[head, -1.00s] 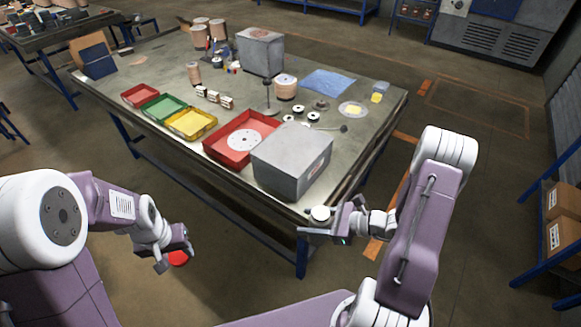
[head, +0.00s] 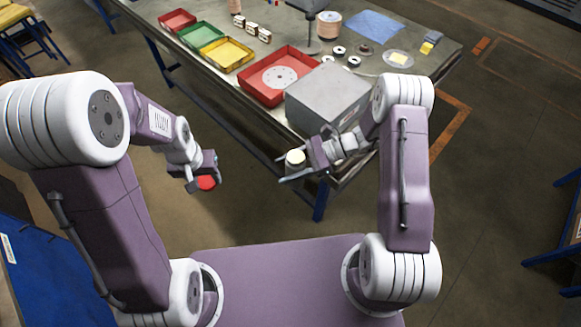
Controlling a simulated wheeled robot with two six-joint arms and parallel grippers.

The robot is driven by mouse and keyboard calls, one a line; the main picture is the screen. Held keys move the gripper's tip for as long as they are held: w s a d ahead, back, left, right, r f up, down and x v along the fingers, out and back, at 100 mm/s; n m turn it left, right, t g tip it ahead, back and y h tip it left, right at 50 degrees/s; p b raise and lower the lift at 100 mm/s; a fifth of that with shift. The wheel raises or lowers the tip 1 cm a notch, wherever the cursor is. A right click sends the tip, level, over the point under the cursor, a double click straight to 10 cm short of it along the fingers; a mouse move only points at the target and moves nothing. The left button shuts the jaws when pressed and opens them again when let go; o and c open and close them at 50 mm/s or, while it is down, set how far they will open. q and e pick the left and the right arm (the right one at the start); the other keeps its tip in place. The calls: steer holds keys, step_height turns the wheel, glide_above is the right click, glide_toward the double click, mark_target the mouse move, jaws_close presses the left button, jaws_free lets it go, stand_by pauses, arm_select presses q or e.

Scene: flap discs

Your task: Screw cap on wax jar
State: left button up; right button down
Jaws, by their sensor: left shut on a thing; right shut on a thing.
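The red cap (head: 207,183) is in my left gripper (head: 204,181), which is shut on it, in the air off the table's front edge. The wax jar (head: 295,158), small and whitish, is in my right gripper (head: 300,165), which is shut on it. The jar looks upright, with a pale top and no cap on it. The cap is to the left of the jar and somewhat lower in the picture, with a clear gap between them. My fingers hide part of both.
The table (head: 400,98) lies behind my grippers. A grey box (head: 325,95) stands at its near corner, close behind the jar. A red tray (head: 256,86) with a disc, a yellow tray (head: 226,55) and a green tray (head: 202,34) line the front edge.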

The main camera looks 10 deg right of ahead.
arm_select(q)
steer(key=shift+s, duration=0.2)
steer(key=w+d+r+m, duration=0.2)
steer(key=w+d+r, duration=0.4)
steer(key=d+r, duration=0.35)
steer(key=s+d+r+m, duration=0.1)
steer(key=d, duration=0.4)
steer(key=d+r+m, duration=0.1)
steer(key=d, duration=0.4)
steer(key=s+d+m, duration=0.1)
steer(key=d, duration=0.4)
steer(key=shift+s+d+r+m+h, duration=0.1)
steer(key=shift+s+r+m+h, duration=0.2)
steer(key=shift+r+h, duration=0.1)
steer(key=shift+s+d, duration=0.35)
